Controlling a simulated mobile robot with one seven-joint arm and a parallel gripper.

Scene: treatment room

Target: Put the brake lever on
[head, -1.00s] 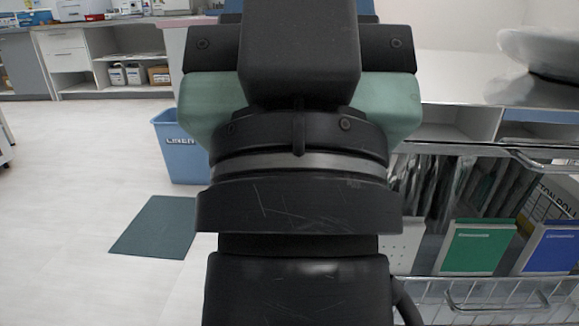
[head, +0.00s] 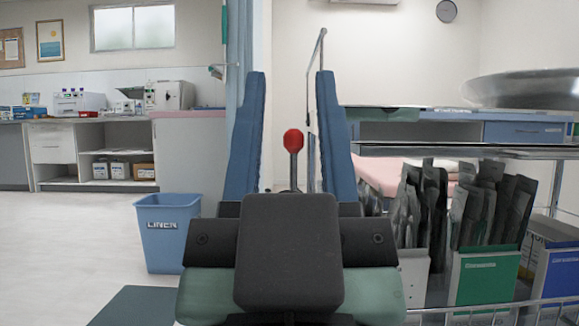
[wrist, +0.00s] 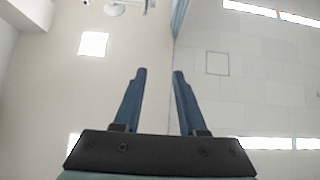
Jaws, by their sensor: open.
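The brake lever, a dark upright stick (head: 295,172) with a red knob (head: 293,140), shows in the head view between the two fingers of my gripper. Its lower end is hidden behind my wrist. My gripper (head: 289,82) points up with two blue fingers spread wide, open and empty. The lever looks to be beyond the fingers and apart from them. In the wrist view my gripper (wrist: 160,74) is open against ceiling and wall, and no lever shows there.
A blue linen bin (head: 167,240) and a dark floor mat (head: 135,307) are on the left. At right, close by, is a cart with a metal shelf (head: 450,151), a large basin (head: 530,90), pouches and boxes. A pink-topped bed (head: 380,175) stands behind.

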